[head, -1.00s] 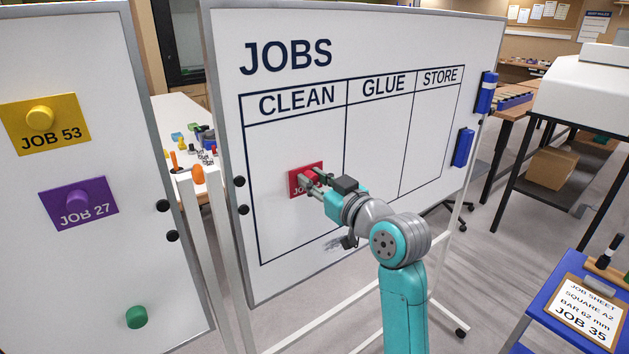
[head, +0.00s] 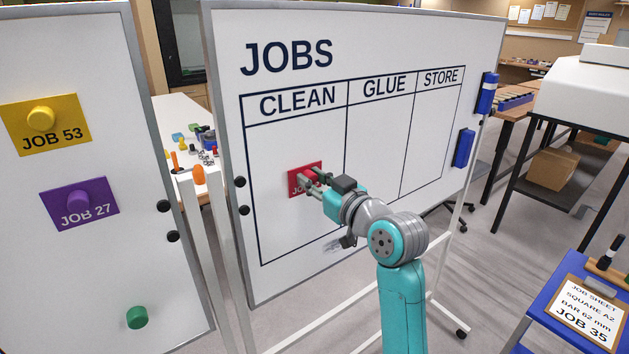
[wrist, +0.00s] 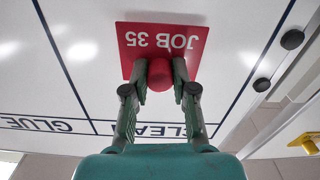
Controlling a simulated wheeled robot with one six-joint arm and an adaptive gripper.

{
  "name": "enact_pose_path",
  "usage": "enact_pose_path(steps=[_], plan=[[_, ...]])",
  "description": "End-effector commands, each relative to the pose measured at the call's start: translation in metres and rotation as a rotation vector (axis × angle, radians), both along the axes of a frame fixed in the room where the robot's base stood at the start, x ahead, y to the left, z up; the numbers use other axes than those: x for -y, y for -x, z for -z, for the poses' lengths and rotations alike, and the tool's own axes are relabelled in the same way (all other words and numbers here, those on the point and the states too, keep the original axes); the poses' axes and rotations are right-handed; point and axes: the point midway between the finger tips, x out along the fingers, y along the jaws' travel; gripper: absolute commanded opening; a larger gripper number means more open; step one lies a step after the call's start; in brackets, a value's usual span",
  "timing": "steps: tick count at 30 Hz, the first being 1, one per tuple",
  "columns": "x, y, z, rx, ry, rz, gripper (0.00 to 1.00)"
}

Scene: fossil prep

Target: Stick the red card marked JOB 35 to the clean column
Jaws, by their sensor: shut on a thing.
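The red card marked JOB 35 (head: 304,180) is at the whiteboard, inside the CLEAN column (head: 290,215), left of the line before GLUE. In the wrist view the red card (wrist: 160,42) appears upside down with its red round knob (wrist: 179,72) in front. My gripper (wrist: 162,74) is shut on the knob, one finger on each side. In the head view my gripper (head: 314,181) covers the lower right of the card. The card looks flat against or very close to the board; I cannot tell whether it touches.
The JOBS whiteboard (head: 400,40) has blue holders at its right edge. A second board at left bears a yellow JOB 53 card (head: 62,138), a purple JOB 27 card (head: 98,212) and a green magnet (head: 137,317). A job sheet (head: 589,312) reading JOB 35 lies at lower right.

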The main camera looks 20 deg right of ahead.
Motion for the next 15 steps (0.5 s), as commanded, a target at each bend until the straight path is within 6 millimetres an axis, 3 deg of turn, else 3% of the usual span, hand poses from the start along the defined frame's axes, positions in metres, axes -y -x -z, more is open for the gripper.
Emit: enact_pose_path(steps=[15], plan=[[-0.0026,-0.0084,-0.0001,0.000,0.000,0.000,0.09]])
